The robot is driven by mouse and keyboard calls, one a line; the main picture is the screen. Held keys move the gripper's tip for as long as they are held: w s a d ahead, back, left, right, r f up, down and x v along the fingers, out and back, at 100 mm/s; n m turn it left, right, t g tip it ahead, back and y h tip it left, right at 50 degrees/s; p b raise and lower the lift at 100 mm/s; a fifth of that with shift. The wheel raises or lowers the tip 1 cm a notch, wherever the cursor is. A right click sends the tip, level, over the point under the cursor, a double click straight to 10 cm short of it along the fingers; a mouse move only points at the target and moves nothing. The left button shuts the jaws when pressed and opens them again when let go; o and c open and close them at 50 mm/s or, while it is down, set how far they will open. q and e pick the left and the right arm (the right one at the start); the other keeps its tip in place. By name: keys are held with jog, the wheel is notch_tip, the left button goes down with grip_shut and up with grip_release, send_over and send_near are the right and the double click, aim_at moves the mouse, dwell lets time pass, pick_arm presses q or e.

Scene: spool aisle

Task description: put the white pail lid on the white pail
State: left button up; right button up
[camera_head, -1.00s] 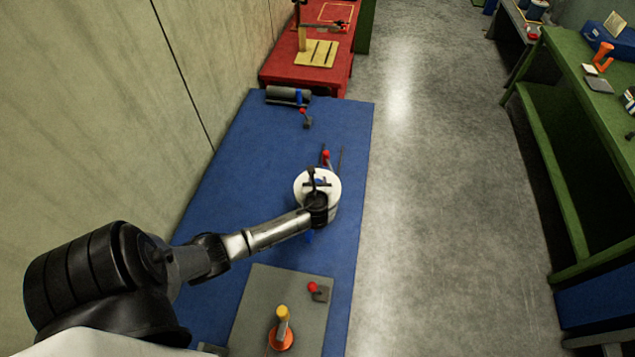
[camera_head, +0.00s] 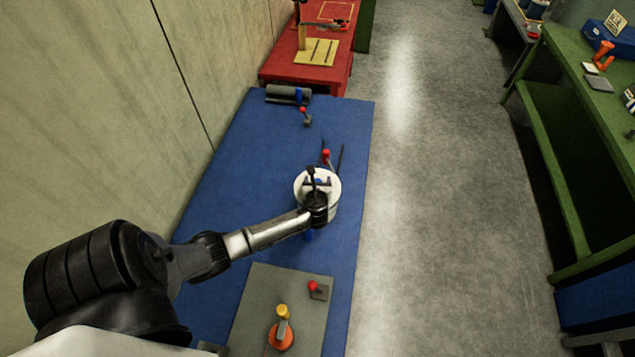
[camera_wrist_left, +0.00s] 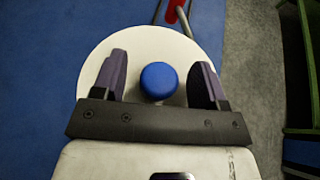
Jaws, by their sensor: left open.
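The white pail (camera_head: 331,211) stands on the blue bench top, partly hidden by my left gripper and wrist. The white pail lid (camera_wrist_left: 140,45) is a round disc with a blue knob (camera_wrist_left: 159,80) in the left wrist view. In the head view the lid (camera_head: 331,179) appears to lie on top of the pail; whether it is fully seated I cannot tell. My left gripper (camera_head: 318,182) is over the lid. Its jaws (camera_wrist_left: 161,63) are open, one finger on each side of the knob, with visible gaps. My right gripper is not in view.
A red-knobbed tool (camera_head: 326,156) stands just behind the pail. A grey mat (camera_head: 252,305) nearer me holds an orange-based item (camera_head: 281,335) and another red-knobbed piece (camera_head: 317,290). A wall borders the blue bench (camera_head: 240,160) on the left; its middle left is clear.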

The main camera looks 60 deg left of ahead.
pick_arm(q)
jog(key=v, duration=1.3)
jog(key=shift+d+r, duration=0.15)
jog(key=shift+d, duration=0.25)
jog(key=shift+s+n, duration=0.15)
jog(key=shift+n, duration=0.15)
